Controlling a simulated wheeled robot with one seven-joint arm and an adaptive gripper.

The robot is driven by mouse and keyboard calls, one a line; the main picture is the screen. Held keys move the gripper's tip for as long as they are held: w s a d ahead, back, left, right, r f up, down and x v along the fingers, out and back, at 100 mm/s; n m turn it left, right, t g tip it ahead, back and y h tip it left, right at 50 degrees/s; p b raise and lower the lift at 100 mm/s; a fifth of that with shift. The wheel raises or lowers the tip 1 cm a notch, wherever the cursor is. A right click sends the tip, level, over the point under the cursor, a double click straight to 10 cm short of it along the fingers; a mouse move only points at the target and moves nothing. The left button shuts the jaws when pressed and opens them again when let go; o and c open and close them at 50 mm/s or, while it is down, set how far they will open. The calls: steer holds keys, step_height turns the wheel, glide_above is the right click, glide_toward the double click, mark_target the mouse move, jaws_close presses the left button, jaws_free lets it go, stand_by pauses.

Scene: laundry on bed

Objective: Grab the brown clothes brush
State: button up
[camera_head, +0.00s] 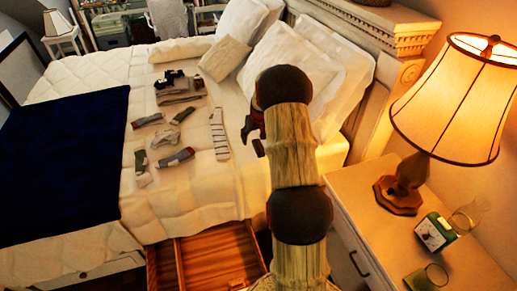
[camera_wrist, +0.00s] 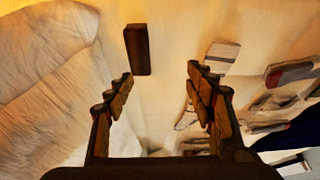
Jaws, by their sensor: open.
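The brown clothes brush (camera_wrist: 137,50) appears in the wrist view as a dark brown, narrow block on the pale bed cover. It lies beyond my fingertips, nearer the left finger, and is apart from both. My gripper (camera_wrist: 160,76) is open, with nothing between its fingers. In the head view my gripper (camera_head: 254,134) is over the bed near the pillows, partly hidden by my arm. I cannot make out the brush in the head view; my arm covers part of the bed there.
Several socks (camera_head: 175,157) and folded clothes (camera_head: 180,90) lie left of my gripper. White pillows (camera_head: 330,80) lean on the headboard. An open wooden drawer (camera_head: 215,258) is below the bed edge. A lit lamp (camera_head: 455,100) and a clock (camera_head: 435,232) stand on the nightstand (camera_head: 365,195).

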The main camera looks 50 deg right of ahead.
glide_above(259, 146)
steer(key=s+a, duration=0.2)
step_height(259, 146, down, 4)
steer(key=shift+d+f, duration=0.15)
steer(key=shift+f, duration=0.05)
steer(key=b+x, duration=0.1)
steer(key=x, duration=0.1)
steer(key=b+x, duration=0.1)
steer(key=x, duration=0.1)
steer(key=b+x, duration=0.1)
steer(key=x, duration=0.1)
steer(key=shift+d, duration=0.35)
steer(key=shift+w+d+f, duration=0.15)
steer(key=shift+w+f, duration=0.15)
steer(key=shift+f, duration=0.2)
steer(key=shift+f, duration=0.2)
steer(key=shift+c, duration=0.3)
steer(key=shift+s, duration=0.1)
steer(key=c, duration=1.2)
